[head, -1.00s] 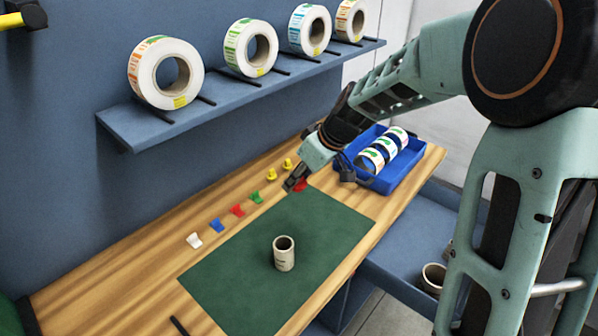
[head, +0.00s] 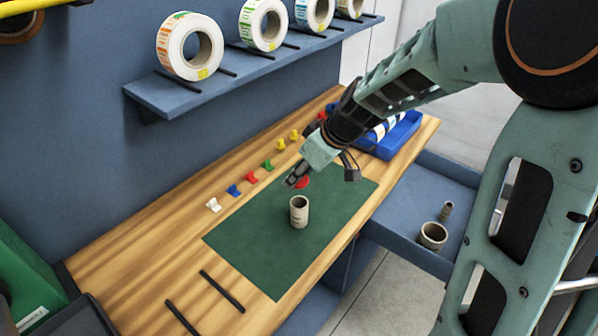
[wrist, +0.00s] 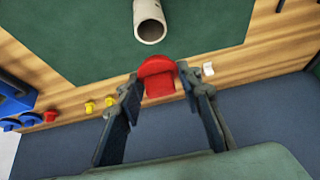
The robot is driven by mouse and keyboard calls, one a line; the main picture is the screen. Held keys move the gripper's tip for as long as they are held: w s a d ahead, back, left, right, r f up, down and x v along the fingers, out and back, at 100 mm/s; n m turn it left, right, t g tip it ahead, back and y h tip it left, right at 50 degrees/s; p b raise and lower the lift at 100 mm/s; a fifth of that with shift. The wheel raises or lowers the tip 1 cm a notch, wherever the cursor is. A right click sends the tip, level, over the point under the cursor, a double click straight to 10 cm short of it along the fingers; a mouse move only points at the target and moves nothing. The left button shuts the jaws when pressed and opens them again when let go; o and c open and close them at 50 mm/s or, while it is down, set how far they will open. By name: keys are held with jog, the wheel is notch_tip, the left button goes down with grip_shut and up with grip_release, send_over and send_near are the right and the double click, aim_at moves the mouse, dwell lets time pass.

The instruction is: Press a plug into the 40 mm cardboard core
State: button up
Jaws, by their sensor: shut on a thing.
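A beige cardboard core (head: 299,213) stands upright on the green mat (head: 262,262), its open end up. It also shows at the top of the wrist view (wrist: 150,22). My gripper (head: 293,181) is shut on a red plug (wrist: 158,78), which shows between the fingertips in the wrist view. In the head view the red plug (head: 303,182) is partly hidden by the fingers. The gripper holds it just behind and above the core, apart from it. No size mark can be read on the core.
Loose plugs line the wood behind the mat: white (head: 213,205), blue (head: 234,190), red, green, yellow. A blue tray (head: 405,138) of label rolls stands at the far right. Wider (head: 433,236) and thinner cores stand on the side shelf. Two dark rods lie in front.

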jog(key=shift+f, duration=0.15)
jog(key=b, duration=0.3)
send_over(299, 200)
jog(key=s, duration=0.2)
jog(key=shift+f, duration=2.4)
jog(key=shift+f+b, duration=1.2)
jog(key=shift+f, duration=0.05)
jog(key=shift+f+b, duration=0.25)
jog(key=shift+b, duration=0.05)
jog(key=shift+s+f, duration=0.15)
jog(key=shift+f, duration=0.05)
jog(key=shift+c, duration=0.7)
jog(key=o, duration=1)
jog(key=shift+o, duration=0.2)
jog(key=shift+r, duration=0.1)
